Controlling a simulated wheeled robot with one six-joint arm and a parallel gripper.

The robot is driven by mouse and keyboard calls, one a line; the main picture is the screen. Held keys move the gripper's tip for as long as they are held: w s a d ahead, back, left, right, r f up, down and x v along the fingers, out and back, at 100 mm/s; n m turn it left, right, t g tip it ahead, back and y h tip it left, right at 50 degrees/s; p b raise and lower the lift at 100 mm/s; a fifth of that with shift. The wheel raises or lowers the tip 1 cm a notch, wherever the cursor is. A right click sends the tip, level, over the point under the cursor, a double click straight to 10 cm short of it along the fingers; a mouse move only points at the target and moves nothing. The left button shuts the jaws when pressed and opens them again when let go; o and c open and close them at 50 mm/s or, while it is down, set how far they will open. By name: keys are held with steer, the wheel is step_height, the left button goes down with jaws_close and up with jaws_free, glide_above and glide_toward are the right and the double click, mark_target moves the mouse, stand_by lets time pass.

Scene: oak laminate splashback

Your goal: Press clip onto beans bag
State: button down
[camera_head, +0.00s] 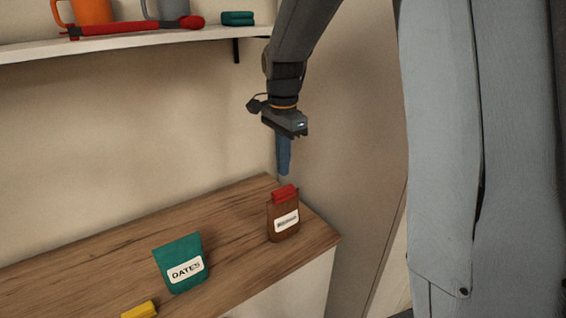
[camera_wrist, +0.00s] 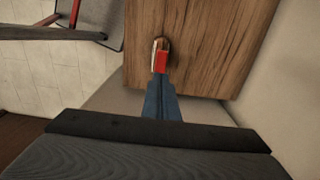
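A brown bag (camera_head: 284,222) with a white label stands upright near the counter's right end; the label's print is too small to read. A red clip (camera_head: 284,193) sits on its top edge. The clip (camera_wrist: 161,62) and a sliver of the bag's top (camera_wrist: 155,46) show beyond my fingertips in the wrist view.
A green bag labelled DATES (camera_head: 180,262) stands left of the brown bag on the wooden counter (camera_head: 100,258). A yellow clip (camera_head: 139,310) lies at the front edge. A shelf (camera_head: 130,43) with mugs is above. A wall is close on the right.

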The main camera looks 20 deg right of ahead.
mark_target(283, 189)
steer(key=shift+f+b, duration=0.6)
steer(key=shift+f, duration=1.05)
steer(key=shift+f, duration=0.35)
steer(key=shift+f+b, duration=0.35)
steer(key=shift+f, duration=0.2)
steer(key=shift+r, duration=0.2)
step_height(283, 189, up, 7)
steer(key=p, duration=0.6)
steer(key=shift+f, duration=0.15)
